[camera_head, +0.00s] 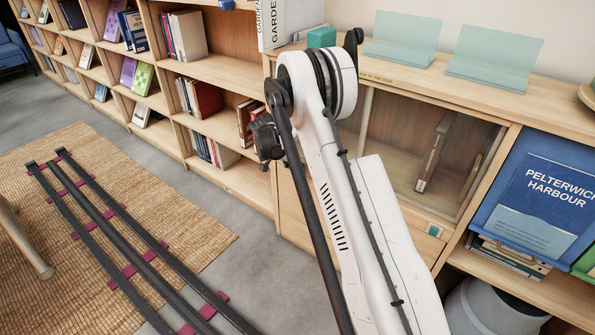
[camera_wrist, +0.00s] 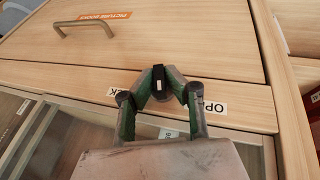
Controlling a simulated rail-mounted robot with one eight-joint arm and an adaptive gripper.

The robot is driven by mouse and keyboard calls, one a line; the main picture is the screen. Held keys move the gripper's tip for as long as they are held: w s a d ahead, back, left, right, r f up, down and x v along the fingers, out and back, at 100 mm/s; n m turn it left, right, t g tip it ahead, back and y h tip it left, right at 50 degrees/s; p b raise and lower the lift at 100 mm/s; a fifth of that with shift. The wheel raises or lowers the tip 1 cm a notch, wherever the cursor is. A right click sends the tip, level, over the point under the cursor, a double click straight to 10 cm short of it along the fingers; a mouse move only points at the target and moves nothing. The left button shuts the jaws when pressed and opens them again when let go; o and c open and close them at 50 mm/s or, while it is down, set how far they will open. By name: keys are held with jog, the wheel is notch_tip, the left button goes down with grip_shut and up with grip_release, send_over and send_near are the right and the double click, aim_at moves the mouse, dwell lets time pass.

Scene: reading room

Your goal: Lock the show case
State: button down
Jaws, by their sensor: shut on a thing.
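The show case (camera_head: 478,172) is a wooden cabinet with a glass front, and two upright book-like items stand inside it. Its glass also shows at the lower left of the wrist view (camera_wrist: 62,135). In the wrist view, my gripper (camera_wrist: 160,88) is shut on a small black knob (camera_wrist: 158,74) with a white mark, on the wooden rail beside the glass. White labels sit on both sides; the one on the right reads "OP" (camera_wrist: 212,107), the left one ends in "K" (camera_wrist: 113,91), and the fingers hide the rest. In the head view, my gripper is not clearly visible behind my arm.
A wooden panel with a metal handle (camera_wrist: 88,23) and an orange "PICTURE BOOKS" label (camera_wrist: 106,16) adjoins the rail. Two pale teal stands (camera_head: 403,38) are on the case top. Open floor lies left, with a woven rug (camera_head: 185,225).

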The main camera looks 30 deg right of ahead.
jog(key=shift+d+r+t, duration=0.1)
jog(key=shift+t, duration=0.2)
jog(key=shift+s+d+m+t+y, duration=0.1)
jog(key=shift+m+t+y, duration=0.2)
jog(key=shift+t+y, duration=0.35)
jog(key=t+y, duration=0.1)
jog(key=t, duration=0.2)
jog(key=shift+s+m, duration=0.1)
jog(key=shift+m, duration=0.3)
jog(key=t+y+b, duration=0.1)
jog(key=t, duration=0.2)
jog(key=shift+d+m+t, duration=0.1)
jog(key=shift+m+t, duration=0.15)
jog(key=shift+m, duration=0.05)
jog(key=shift+m+t+y, duration=0.3)
jog(key=shift+t+y, duration=0.25)
jog(key=shift+t, duration=0.55)
